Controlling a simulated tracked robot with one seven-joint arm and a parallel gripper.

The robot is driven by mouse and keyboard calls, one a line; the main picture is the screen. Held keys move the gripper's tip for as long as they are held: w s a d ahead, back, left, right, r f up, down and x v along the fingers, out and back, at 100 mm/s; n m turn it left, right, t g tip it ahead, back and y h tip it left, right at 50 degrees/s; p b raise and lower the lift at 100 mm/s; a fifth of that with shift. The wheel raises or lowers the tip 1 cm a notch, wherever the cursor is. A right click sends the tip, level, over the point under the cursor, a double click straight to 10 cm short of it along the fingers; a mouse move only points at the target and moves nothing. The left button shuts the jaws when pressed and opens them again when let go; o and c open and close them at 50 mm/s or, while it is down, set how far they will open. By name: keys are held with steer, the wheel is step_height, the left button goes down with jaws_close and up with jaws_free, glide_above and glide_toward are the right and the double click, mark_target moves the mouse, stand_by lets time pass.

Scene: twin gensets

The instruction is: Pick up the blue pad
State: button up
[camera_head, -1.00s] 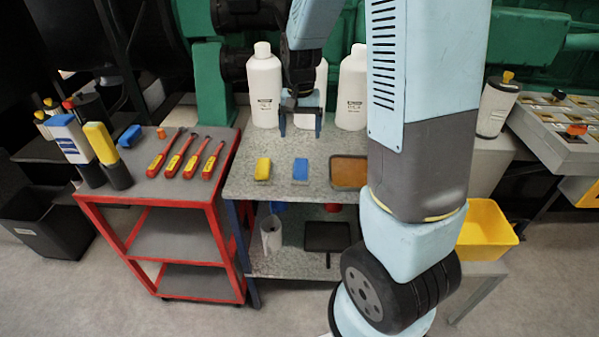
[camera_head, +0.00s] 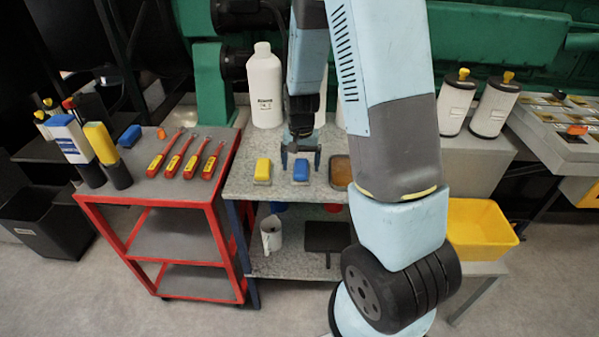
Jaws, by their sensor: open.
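The blue pad (camera_head: 301,169) lies on the speckled grey bench top (camera_head: 238,187), just right of a yellow pad (camera_head: 263,169). My gripper (camera_head: 300,160) points down with its two fingers spread, above or just behind the blue pad. The fingers and the pad lie close together in the picture. I cannot tell whether they touch. Nothing shows between the fingers. A second blue block (camera_head: 130,136) lies on the red cart's top, far to the left.
A white bottle (camera_head: 265,88) stands behind the pads; another is mostly hidden by my arm. A yellow bin (camera_head: 482,226) is at right.

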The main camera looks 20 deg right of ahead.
steer(key=shift+f, duration=0.35)
steer(key=c, duration=1.2)
steer(key=shift+r, duration=0.1)
steer(key=shift+r, duration=0.55)
steer(key=s+r, duration=0.1)
steer(key=r, duration=0.1)
steer(key=s+r, duration=0.2)
steer(key=r, duration=0.1)
steer(key=s+r, duration=0.1)
steer(key=r, duration=0.1)
steer(key=shift+s+r, duration=0.2)
steer(key=shift+s, duration=0.15)
steer(key=s+r, duration=0.1)
steer(key=s, duration=0.2)
steer(key=s+r, duration=0.2)
steer(key=s, duration=0.1)
steer(key=s+r, duration=0.1)
steer(key=s, duration=0.2)
steer(key=shift+s+a+r, duration=0.1)
steer(key=shift+s+r, duration=0.1)
